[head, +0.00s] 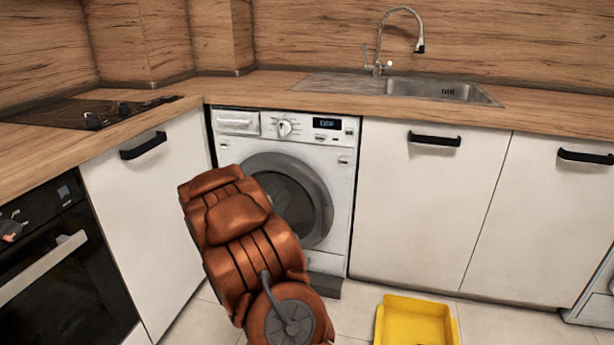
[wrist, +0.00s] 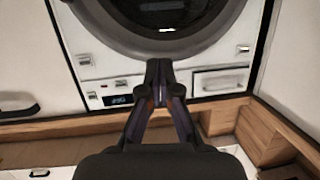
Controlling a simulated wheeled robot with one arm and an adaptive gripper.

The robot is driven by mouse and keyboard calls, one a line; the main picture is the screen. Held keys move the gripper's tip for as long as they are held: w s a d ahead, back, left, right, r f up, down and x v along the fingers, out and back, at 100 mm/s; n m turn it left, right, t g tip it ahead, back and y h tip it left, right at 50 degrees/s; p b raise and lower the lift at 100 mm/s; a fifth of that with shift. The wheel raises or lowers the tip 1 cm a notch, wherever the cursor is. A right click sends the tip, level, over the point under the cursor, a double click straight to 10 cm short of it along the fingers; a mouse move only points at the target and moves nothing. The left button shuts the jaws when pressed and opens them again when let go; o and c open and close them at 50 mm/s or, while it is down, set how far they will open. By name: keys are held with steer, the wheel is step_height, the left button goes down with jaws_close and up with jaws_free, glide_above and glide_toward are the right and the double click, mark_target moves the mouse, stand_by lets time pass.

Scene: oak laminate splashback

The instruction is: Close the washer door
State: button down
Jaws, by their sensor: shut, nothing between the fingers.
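The washer (head: 341,160) is a white front-loader under the counter, with a dial and small display at its top. Its round door (head: 320,190) has a grey ring and dark glass, and lies flush or nearly flush with the front; I cannot tell whether it is latched. My brown arm covers the door's lower left. The wrist view is upside down and shows the door ring (wrist: 207,38) at the top and the control panel below. My gripper (wrist: 160,70) is shut and empty, its tips over the panel near the ring's edge; contact is unclear. The arm hides it in the head view.
A yellow tray (head: 416,312) lies on the floor right of my arm. White cabinets (head: 425,200) with black handles flank the washer. An oven (head: 65,270) stands at left, with a hob (head: 60,116) above. A sink (head: 440,90) is set into the wooden counter.

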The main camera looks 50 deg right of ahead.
mark_target(310, 175)
steer(key=s+d+r+m+g+h, duration=0.2)
steer(key=s+d+h, duration=0.25)
steer(key=d, duration=0.25)
steer(key=shift+y, duration=0.35)
steer(key=shift+s+f+b+x, duration=0.15)
steer(key=shift+b+x, duration=0.25)
steer(key=shift+x, duration=1.9)
steer(key=shift+s+f+b+x, duration=0.15)
steer(key=shift+b+x, duration=0.25)
steer(key=shift+x, duration=1.85)
steer(key=shift+s+f+b+x, duration=0.1)
steer(key=shift+s+b+x, duration=0.25)
steer(key=shift+x, duration=1.95)
steer(key=shift+w+d+r, duration=0.1)
steer(key=shift+w+d, duration=0.05)
